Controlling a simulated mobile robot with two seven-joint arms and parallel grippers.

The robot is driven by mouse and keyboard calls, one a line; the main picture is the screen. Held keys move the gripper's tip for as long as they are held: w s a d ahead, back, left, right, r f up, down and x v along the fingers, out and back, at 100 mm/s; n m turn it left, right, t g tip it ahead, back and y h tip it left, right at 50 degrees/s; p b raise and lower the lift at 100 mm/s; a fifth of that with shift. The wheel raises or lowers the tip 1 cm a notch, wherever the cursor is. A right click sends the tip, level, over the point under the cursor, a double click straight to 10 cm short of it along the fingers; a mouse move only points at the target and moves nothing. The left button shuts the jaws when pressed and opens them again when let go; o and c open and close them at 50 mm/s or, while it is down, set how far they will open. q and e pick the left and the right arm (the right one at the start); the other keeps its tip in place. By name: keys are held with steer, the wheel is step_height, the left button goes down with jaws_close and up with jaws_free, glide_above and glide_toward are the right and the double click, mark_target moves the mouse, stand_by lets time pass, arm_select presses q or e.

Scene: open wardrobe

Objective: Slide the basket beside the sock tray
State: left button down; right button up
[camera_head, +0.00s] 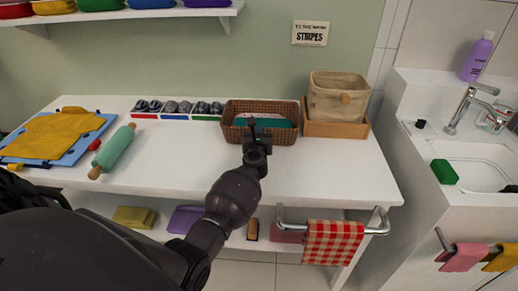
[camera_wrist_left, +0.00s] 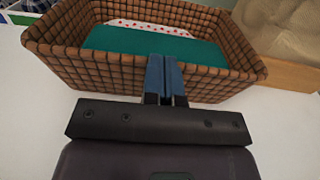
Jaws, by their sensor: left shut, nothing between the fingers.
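The brown woven basket (camera_head: 231,131) stands on the white counter against the wall, with folded teal cloth (camera_head: 265,122) inside. The sock tray (camera_head: 178,108), holding several grey socks in sections with coloured fronts, is just left of the basket, with little or no gap visible. My left gripper (camera_head: 254,133) is at the basket's front side, shut and empty. In the left wrist view its closed blue fingers (camera_wrist_left: 164,78) overlap the front wall of the basket (camera_wrist_left: 100,75); whether they touch it I cannot tell. My right gripper is not in view.
A beige fabric bin (camera_head: 335,100) in a wooden tray (camera_head: 330,130) stands close right of the basket. A teal rolling pin (camera_head: 113,150) and yellow cloth on a blue board (camera_head: 60,160) lie left. The front middle counter is clear. A towel rail (camera_head: 290,226) sticks out in front.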

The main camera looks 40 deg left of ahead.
arm_select(q)
steer(key=b+x, duration=0.1)
steer(key=x, duration=0.2)
steer(key=b+x, duration=0.1)
steer(key=x, duration=0.2)
steer(key=shift+w+a+f, duration=0.2)
steer(key=shift+w+f, duration=0.05)
steer(key=shift+w, duration=0.1)
steer(key=shift+w+a+b, duration=0.15)
steer(key=shift+w+b, duration=0.15)
steer(key=shift+b, duration=0.05)
steer(key=shift+w+a+r, duration=0.15)
steer(key=shift+r, duration=0.05)
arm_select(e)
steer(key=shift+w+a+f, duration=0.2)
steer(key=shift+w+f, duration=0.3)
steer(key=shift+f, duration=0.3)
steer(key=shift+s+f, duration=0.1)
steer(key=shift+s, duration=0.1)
